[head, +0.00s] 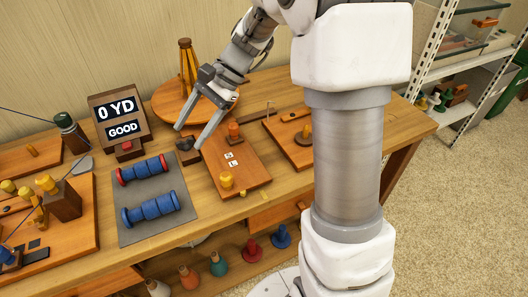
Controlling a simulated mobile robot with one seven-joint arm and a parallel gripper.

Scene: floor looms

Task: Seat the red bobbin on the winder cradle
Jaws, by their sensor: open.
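A bobbin with red ends and blue winding (142,170) lies on its side on a grey mat (125,232). It is the likeliest red bobbin. My gripper (188,137) is open and empty, to the right of this bobbin, its two fingers pointing down toward the table. A small dark block (187,152) lies just below the fingertips; I cannot tell whether they touch it. Which fixture is the winder cradle is unclear. A wooden board (245,170) right of the gripper carries an orange-red peg-like piece (234,132) and a yellow knob (227,181).
An all-blue bobbin (151,208) lies nearer on the mat. A display (120,115) reads "0 YD GOOD". A round wooden stand (187,60) is behind my gripper. Coloured cones, one red (252,248), stand on the lower shelf. My column hides the table's right part.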

